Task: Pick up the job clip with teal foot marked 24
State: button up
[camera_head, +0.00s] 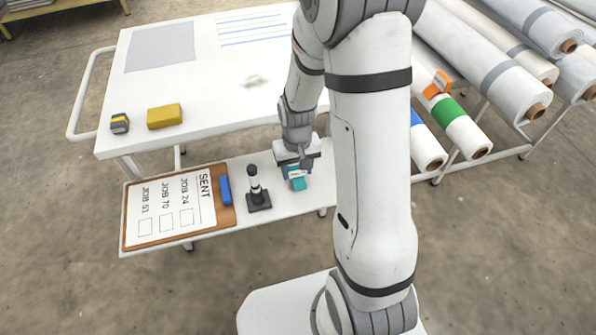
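The job clip with the teal foot (298,184) is on the white lower shelf (318,185), to the right of the black stand. A small white label shows on its upper part, but the number is too small to read. My gripper (297,167) points down directly over the clip and overlaps its upper part. The fingers are small and partly hidden, so I cannot tell whether they are open or shut on it.
A clipboard (128,236) headed SENT, a blue marker-like block (226,191) and a black-and-white stand (257,195) are left of the clip. The white table (215,85) rises behind. White rolls (470,55), one carrying an orange clip (438,85), lie right of my arm.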

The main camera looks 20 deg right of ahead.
jog(key=c, duration=0.4)
